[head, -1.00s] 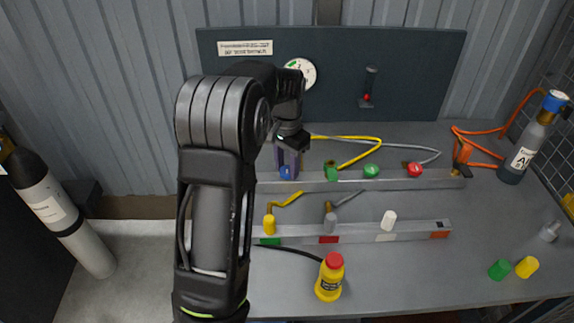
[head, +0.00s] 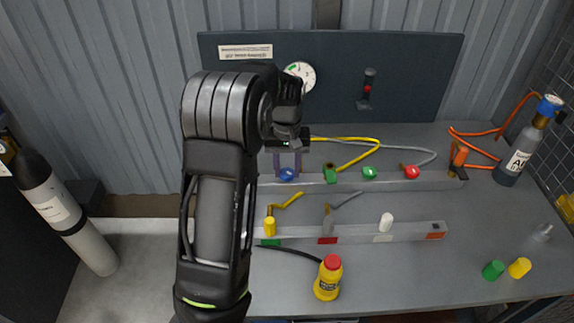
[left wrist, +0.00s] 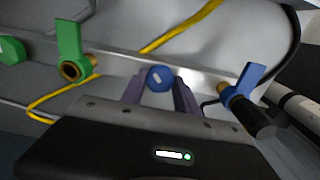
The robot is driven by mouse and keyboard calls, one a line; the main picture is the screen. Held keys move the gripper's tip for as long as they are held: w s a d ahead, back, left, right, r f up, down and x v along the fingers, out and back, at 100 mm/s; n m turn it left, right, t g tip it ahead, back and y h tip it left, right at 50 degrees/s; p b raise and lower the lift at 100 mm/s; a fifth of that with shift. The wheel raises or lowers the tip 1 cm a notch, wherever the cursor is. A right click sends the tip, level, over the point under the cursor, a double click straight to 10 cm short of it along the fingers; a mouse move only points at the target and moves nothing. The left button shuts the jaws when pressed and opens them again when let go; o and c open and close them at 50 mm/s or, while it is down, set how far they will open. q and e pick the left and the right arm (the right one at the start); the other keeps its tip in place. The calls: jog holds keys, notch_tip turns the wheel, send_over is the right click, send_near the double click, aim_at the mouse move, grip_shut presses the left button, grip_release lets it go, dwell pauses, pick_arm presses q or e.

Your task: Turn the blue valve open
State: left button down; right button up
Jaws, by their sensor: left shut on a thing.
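The blue valve (head: 287,175) is a small round knob at the left of the rear metal rail on the bench. My left gripper (head: 287,166) reaches down to it from behind, with its two purple fingers shut on its sides. In the left wrist view the blue valve (left wrist: 160,78) shows its round face and a white mark between the fingertips of my left gripper (left wrist: 159,88). My left arm hides the bench left of the valve. My right gripper is out of view.
A green lever (left wrist: 70,42) and a blue lever (left wrist: 243,84) flank the gripper. Green (head: 370,173) and red (head: 412,172) knobs are farther right on the rail. A front rail (head: 350,234) and yellow bottle (head: 328,278) stand nearer. A gauge (head: 302,74) is behind.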

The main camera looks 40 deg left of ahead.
aim_at(287, 171)
pick_arm(q)
jog(key=n+p, duration=0.1)
jog(key=n, duration=0.3)
jog(key=shift+r+n+p, duration=0.15)
jog(key=shift+n+p, duration=0.15)
jog(key=n+p, duration=0.1)
jog(key=n, duration=0.3)
jog(key=shift+n+p, duration=0.3)
jog(key=c, duration=0.9)
grip_release()
jog(key=shift+r+b, duration=0.45)
jog(key=shift+r, duration=3.35)
